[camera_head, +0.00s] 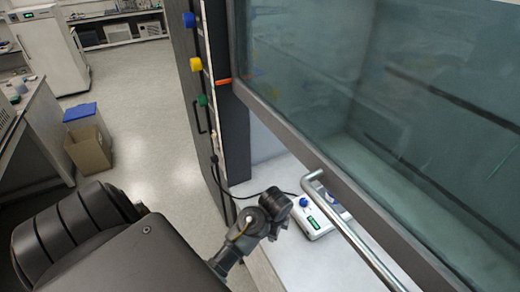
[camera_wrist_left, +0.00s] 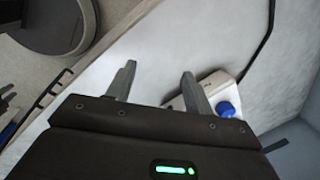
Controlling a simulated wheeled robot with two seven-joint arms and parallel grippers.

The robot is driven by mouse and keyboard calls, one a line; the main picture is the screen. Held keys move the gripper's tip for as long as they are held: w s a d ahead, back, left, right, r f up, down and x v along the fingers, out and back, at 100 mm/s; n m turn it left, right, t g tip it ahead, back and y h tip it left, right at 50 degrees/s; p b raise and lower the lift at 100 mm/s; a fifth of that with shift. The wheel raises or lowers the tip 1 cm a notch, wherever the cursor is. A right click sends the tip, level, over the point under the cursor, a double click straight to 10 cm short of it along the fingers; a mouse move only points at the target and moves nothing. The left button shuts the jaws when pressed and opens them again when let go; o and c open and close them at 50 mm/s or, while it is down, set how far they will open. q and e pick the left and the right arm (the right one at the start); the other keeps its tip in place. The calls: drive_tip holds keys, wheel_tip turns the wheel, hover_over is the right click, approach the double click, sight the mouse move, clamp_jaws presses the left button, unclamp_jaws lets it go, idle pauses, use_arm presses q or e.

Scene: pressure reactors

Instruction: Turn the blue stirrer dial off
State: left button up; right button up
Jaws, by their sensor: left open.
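The stirrer (camera_head: 318,226) is a small white box with a green-lit display, on the white worktop under the raised glass sash. Its blue dial (camera_head: 304,202) is on the top at the left. My left arm reaches toward it from the left; the gripper's fingers are not clear in the head view. In the left wrist view my left gripper (camera_wrist_left: 158,72) is open and empty. The stirrer (camera_wrist_left: 213,83) is partly hidden behind the right finger, and the blue dial (camera_wrist_left: 225,108) shows just right of that finger, apart from it in the picture. My right gripper is not in view.
The glass sash (camera_head: 370,90) and its metal handle (camera_head: 350,235) overhang the stirrer on the right. A black cable (camera_head: 235,196) runs behind it. Coloured valve knobs (camera_head: 196,64) line the post at the left. A cardboard box (camera_head: 88,150) stands on the floor.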

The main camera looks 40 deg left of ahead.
use_arm(q)
drive_tip(key=s+d+f+n+b, duration=0.1)
drive_tip(key=s+d+f+n, duration=0.15)
drive_tip(key=s+n, duration=0.4)
drive_tip(key=s+f+b, duration=0.4)
drive_tip(key=f, duration=0.9)
drive_tip(key=shift+d+n+t+h, duration=0.3)
drive_tip(key=shift+d+n+h, duration=0.05)
drive_tip(key=shift+d+h, duration=0.1)
drive_tip(key=shift+s, duration=0.1)
drive_tip(key=s+f+n+b, duration=0.1)
drive_tip(key=s+f+b, duration=0.3)
drive_tip(key=f, duration=0.9)
drive_tip(key=s+f+n+b, duration=0.1)
drive_tip(key=s+f+b, duration=0.1)
drive_tip(key=s+f, duration=0.8)
drive_tip(key=s+a+f+n+g+b, duration=0.1)
drive_tip(key=s+f+b, duration=0.2)
drive_tip(key=s+f, duration=0.9)
wheel_tip(320, 180, down, 2)
drive_tip(key=shift+s+a+f+n, duration=0.2)
drive_tip(key=shift+s+a+n, duration=0.1)
drive_tip(key=shift+n, duration=0.1)
